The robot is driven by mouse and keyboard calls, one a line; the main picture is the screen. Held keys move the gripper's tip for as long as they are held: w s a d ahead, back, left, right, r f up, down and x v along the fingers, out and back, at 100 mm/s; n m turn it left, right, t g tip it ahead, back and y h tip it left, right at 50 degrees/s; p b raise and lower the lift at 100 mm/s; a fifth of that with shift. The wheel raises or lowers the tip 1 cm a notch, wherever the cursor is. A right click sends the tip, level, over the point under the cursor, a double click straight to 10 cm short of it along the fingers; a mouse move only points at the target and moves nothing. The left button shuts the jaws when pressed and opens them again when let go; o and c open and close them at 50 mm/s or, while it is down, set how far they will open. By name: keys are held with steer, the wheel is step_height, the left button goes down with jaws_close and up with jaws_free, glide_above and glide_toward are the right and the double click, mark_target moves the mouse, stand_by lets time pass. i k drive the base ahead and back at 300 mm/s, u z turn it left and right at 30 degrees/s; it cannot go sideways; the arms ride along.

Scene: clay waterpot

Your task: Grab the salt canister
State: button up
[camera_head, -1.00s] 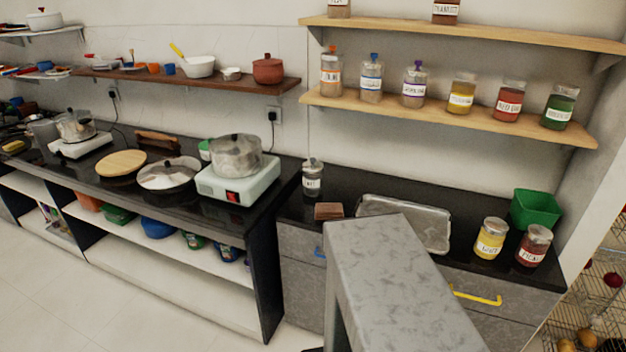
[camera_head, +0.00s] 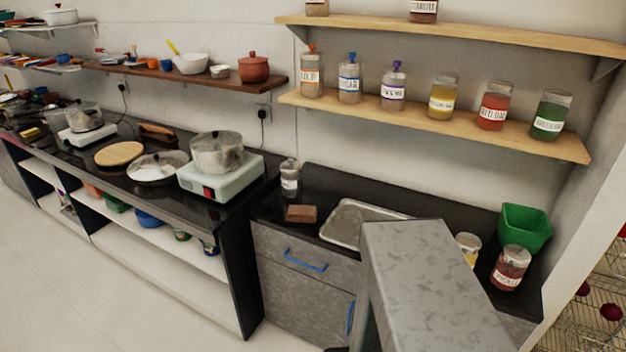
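A clear canister with a dark grey lid and a white label (camera_head: 290,180) stands upright on the black counter, right of the hot plate and near the wall. It may be the salt canister, but its label is too small to read with certainty. Nothing touches it. My gripper is not in view. A large grey part, which looks like my own arm link, fills the lower right foreground and hides part of the counter.
A brown block (camera_head: 301,214) and a metal tray (camera_head: 345,222) lie near the canister. A hot plate (camera_head: 222,183) with a pot (camera_head: 217,155) stands to its left. A shelf (camera_head: 440,127) with several labelled jars hangs above. A red jar (camera_head: 510,268) and green bin (camera_head: 525,227) are right.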

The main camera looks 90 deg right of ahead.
mark_target(291, 170)
steer(key=k, duration=1.75)
steer(key=z, duration=0.55)
steer(key=i, duration=1.3)
